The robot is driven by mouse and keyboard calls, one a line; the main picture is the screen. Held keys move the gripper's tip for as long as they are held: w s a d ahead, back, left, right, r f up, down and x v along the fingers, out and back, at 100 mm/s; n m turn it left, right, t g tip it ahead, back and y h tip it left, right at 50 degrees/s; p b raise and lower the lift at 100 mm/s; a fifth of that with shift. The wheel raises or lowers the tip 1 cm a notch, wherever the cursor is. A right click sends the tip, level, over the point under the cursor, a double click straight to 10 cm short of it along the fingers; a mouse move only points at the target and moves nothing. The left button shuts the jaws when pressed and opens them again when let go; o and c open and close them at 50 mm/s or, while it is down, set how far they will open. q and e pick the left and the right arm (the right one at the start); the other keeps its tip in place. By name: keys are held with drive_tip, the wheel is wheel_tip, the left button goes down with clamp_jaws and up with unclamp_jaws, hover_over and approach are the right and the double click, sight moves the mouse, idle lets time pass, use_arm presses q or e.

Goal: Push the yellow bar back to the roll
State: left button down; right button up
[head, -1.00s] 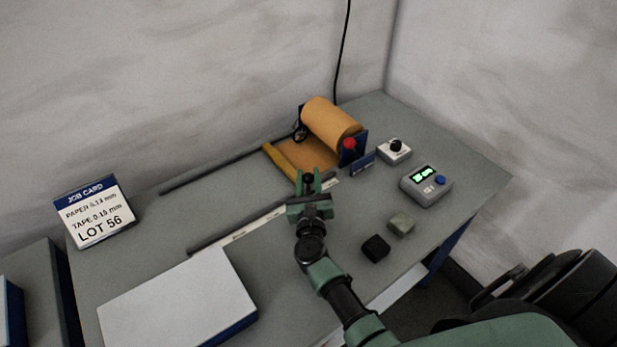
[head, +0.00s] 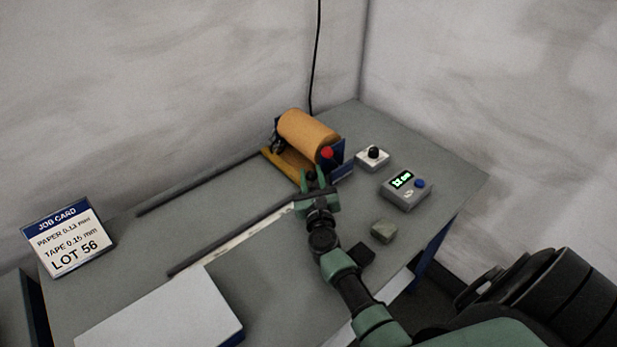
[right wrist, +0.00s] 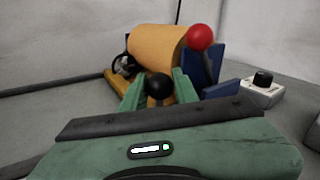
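The yellow bar (head: 281,163) lies across the two dark rails, close in front of the orange-copper roll (head: 308,136); almost no sheet shows between them. In the right wrist view the bar's far end (right wrist: 121,82) shows left of the roll (right wrist: 157,50). A black knob (right wrist: 158,87) stands at the bar's near end. My right gripper (head: 312,181) has its green fingers on both sides of this knob, seemingly touching it. The right gripper (right wrist: 159,90) hides the bar's near end in the wrist view. My left gripper is out of view.
A red knob (head: 327,153) tops the blue roll stand. Right of it are a white box with a black dial (head: 371,160) and a grey display unit (head: 407,188). A greenish block (head: 384,231) and a dark block (head: 361,254) lie near my arm. A white-topped slab (head: 165,315) lies front left.

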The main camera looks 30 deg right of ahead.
drive_tip(key=o, duration=0.4)
drive_tip(key=shift+d, duration=0.25)
drive_tip(key=shift+c, duration=0.2)
drive_tip(key=b+v, duration=0.1)
drive_tip(key=v, duration=0.5)
drive_tip(key=shift+s+a+f, duration=0.1)
drive_tip(key=shift+s+f, duration=0.05)
drive_tip(key=shift+s, duration=0.1)
drive_tip(key=shift+s+a, duration=0.25)
drive_tip(key=shift+s, duration=0.3)
